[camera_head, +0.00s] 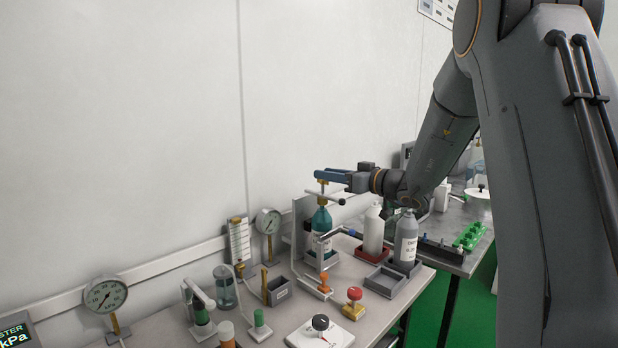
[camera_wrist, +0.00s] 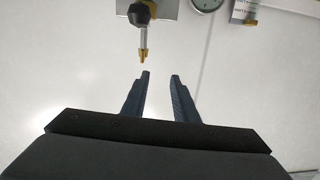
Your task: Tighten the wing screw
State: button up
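My gripper (camera_head: 319,175) reaches in from the right above the teal bottle (camera_head: 322,222) in the head view. In the wrist view my gripper (camera_wrist: 161,75) has its two dark fingers apart, with only pale wall showing between them. A grey rod with a brass tip (camera_wrist: 143,55) hangs from a black and yellow part (camera_wrist: 143,12), ahead of the left finger and apart from it. In the head view a pale crossbar (camera_head: 334,193) with brass parts sits over the bottle, just below my fingers. I cannot tell for certain which piece is the wing screw.
Round gauges (camera_head: 105,295) (camera_head: 269,222) stand on the left and behind. An orange-topped piece (camera_head: 325,282) and a red knob (camera_head: 354,294) stand in front. Space above the bench at left is free.

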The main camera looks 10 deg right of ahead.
jog(key=w+f+b, duration=0.1)
jog(key=w+d+b, duration=0.1)
jog(key=shift+w+d+f+t+b, duration=0.25)
jog(key=shift+f+t+b, duration=0.1)
jog(key=shift+t+b, duration=0.05)
jog(key=shift+w+a+f+b, duration=0.1)
jog(key=shift+w+f+b, duration=0.2)
jog(key=shift+f+b, duration=0.3)
jog(key=shift+p+x, duration=0.7)
jog(key=shift+x, duration=3.1)
grip_shut()
